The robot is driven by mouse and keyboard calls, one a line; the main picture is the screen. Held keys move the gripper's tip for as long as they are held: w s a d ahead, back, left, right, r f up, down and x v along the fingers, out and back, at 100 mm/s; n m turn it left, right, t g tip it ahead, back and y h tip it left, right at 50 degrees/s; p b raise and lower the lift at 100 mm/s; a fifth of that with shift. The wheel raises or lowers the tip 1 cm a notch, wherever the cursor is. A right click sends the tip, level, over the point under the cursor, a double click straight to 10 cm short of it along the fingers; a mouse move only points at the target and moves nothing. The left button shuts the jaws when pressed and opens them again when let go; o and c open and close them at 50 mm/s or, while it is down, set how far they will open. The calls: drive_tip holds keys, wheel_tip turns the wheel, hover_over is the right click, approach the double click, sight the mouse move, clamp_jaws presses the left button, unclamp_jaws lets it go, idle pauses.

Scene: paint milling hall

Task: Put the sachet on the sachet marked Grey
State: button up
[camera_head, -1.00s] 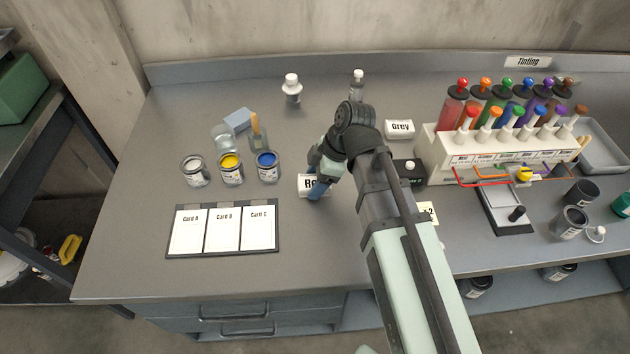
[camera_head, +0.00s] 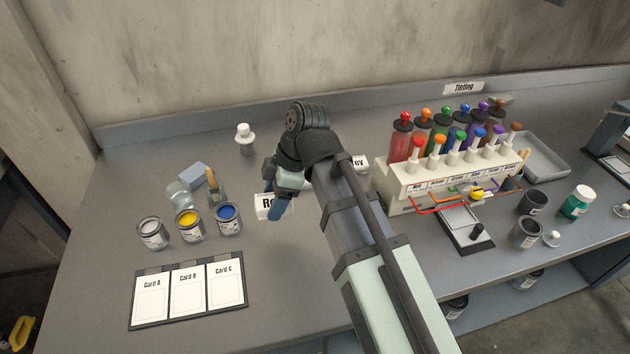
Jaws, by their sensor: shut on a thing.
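My gripper (camera_head: 278,207) is shut on a white sachet (camera_head: 264,203) with black letters starting "Re"; a finger covers the rest of the word. The sachet appears to be held a little above the bench, right of the paint cans. The sachet marked Grey (camera_head: 361,163) lies on the bench further back and to the right of my gripper. My arm hides its left part, leaving only the end of its word showing. The held sachet is apart from it.
A tinting rack (camera_head: 450,181) with coloured bottles stands just right of the Grey sachet. Open paint cans (camera_head: 189,225) and a card board (camera_head: 188,290) are on the left. A white-capped bottle (camera_head: 244,138) stands at the back. Bench between the back bottle and my gripper is clear.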

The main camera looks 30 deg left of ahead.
drive_tip(key=w+d+r+m+t+y, duration=0.1)
drive_tip(key=w+m+t, duration=0.2)
drive_tip(key=w+m, duration=0.95)
drive_tip(key=r+m+t+h, duration=0.1)
drive_tip(key=r+m+t, duration=0.15)
drive_tip(key=m, duration=0.25)
hover_over(353, 159)
drive_tip(key=s+d, duration=0.1)
drive_tip(key=shift+t, duration=0.45)
drive_tip(key=shift+f, duration=5.1)
drive_tip(key=shift+f, duration=0.1)
drive_tip(key=o, duration=1.1)
drive_tip(key=v, duration=0.5)
drive_tip(key=shift+r, duration=3.65)
